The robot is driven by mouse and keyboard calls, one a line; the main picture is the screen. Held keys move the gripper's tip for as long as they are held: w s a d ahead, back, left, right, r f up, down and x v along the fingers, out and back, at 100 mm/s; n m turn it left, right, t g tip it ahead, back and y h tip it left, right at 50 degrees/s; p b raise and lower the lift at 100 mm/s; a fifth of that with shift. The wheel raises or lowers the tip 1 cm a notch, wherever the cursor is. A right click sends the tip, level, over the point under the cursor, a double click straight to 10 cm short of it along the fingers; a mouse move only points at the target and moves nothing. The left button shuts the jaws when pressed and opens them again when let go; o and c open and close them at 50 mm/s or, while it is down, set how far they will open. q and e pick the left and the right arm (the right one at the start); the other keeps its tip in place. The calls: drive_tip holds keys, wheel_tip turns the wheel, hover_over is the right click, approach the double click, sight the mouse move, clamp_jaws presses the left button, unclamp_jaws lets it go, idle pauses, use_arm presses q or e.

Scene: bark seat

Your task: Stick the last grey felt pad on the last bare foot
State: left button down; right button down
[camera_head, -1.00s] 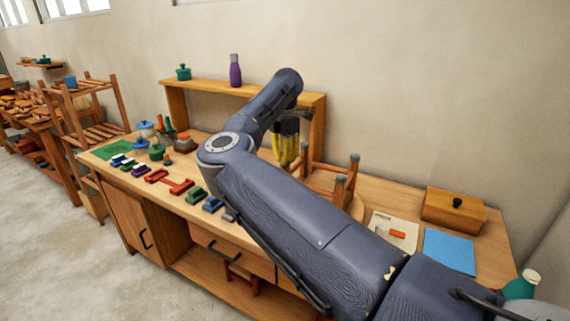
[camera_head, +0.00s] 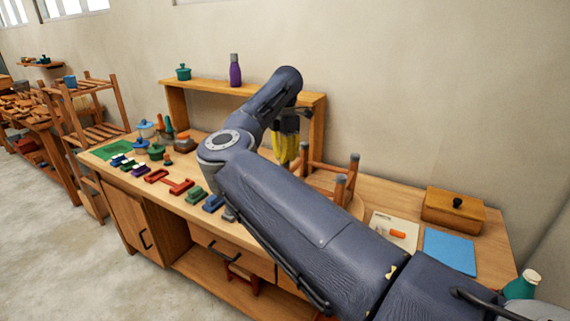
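A wooden stool (camera_head: 341,191) stands upside down on the workbench, partly behind my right arm. Three of its legs show pointing up, with dark grey tips at the left leg (camera_head: 305,147), the back right leg (camera_head: 355,158) and the front leg (camera_head: 341,179). My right gripper (camera_head: 284,160), with yellow fingers, points down just left of the left leg. My arm hides part of it, so its opening and anything between its fingertips cannot be made out. No loose felt pad can be made out. My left gripper is out of view.
A pale card (camera_head: 380,222) with an orange item, a blue sheet (camera_head: 449,250) and a lidded wooden box (camera_head: 453,209) lie right of the stool. Coloured blocks and small pots fill the bench's left side. A wooden shelf (camera_head: 210,88) stands behind my gripper.

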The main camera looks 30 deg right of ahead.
drive_tip(key=shift+r, duration=2.65)
